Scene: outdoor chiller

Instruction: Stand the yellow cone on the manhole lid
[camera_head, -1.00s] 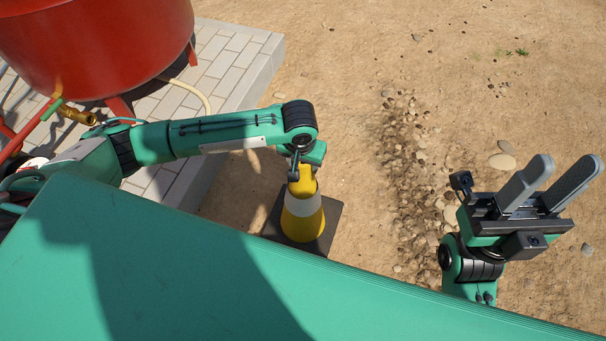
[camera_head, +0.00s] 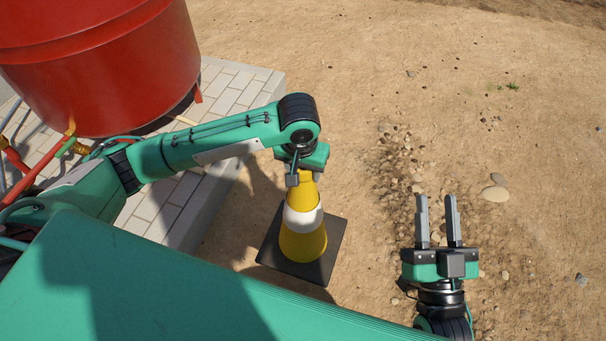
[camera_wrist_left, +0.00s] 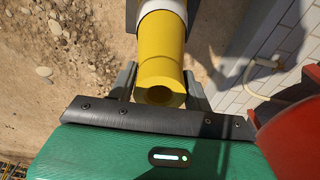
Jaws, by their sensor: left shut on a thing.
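The yellow cone (camera_head: 304,241) has a white band and a square black base. It is upright in front of me in the head view. My left gripper (camera_head: 303,174) comes down over its top and is shut on it. In the left wrist view the cone's open yellow tip (camera_wrist_left: 160,94) sits between the fingers of my left gripper (camera_wrist_left: 160,86). I cannot tell whether its base touches the ground. My right gripper (camera_head: 437,205) is open and empty, right of the cone, fingers apart. I cannot make out the manhole lid in any view.
A big red tank (camera_head: 105,65) stands on a paved slab (camera_head: 235,88) at the left, with pipes beside it. The slab's edge runs close left of the cone. Sandy ground with scattered stones (camera_head: 495,193) lies to the right, otherwise free.

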